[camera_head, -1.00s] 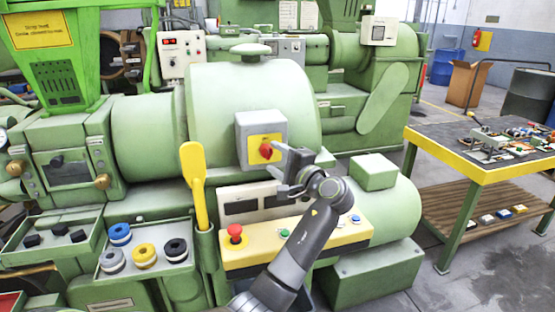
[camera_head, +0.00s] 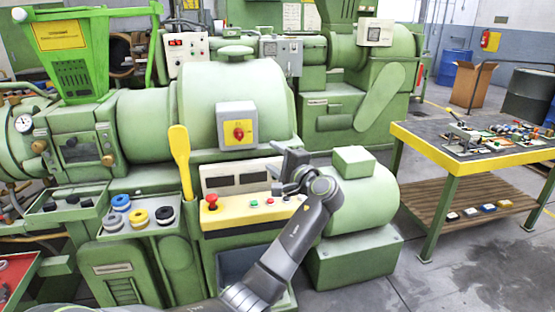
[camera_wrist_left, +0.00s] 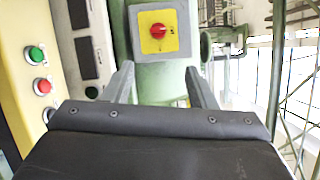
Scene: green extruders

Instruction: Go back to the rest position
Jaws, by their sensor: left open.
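The left gripper (camera_head: 287,163) is open and empty in front of the green extruder (camera_head: 230,95), to the right of and below the red rotary switch (camera_head: 238,132). The switch sits on a yellow plate in a grey box and is not touched. In the left wrist view the two fingers of the left gripper (camera_wrist_left: 161,85) are spread apart, with the red switch (camera_wrist_left: 157,31) beyond the gap between them. My left arm reaches up from the bottom of the head view. The right gripper is not in view.
A yellow control panel (camera_head: 236,220) with a red mushroom button (camera_head: 211,201) and small buttons lies behind and left of my forearm. A yellow lever (camera_head: 180,160) stands to its left. A yellow-edged table (camera_head: 455,166) with parts is at the right. Floor is free in between.

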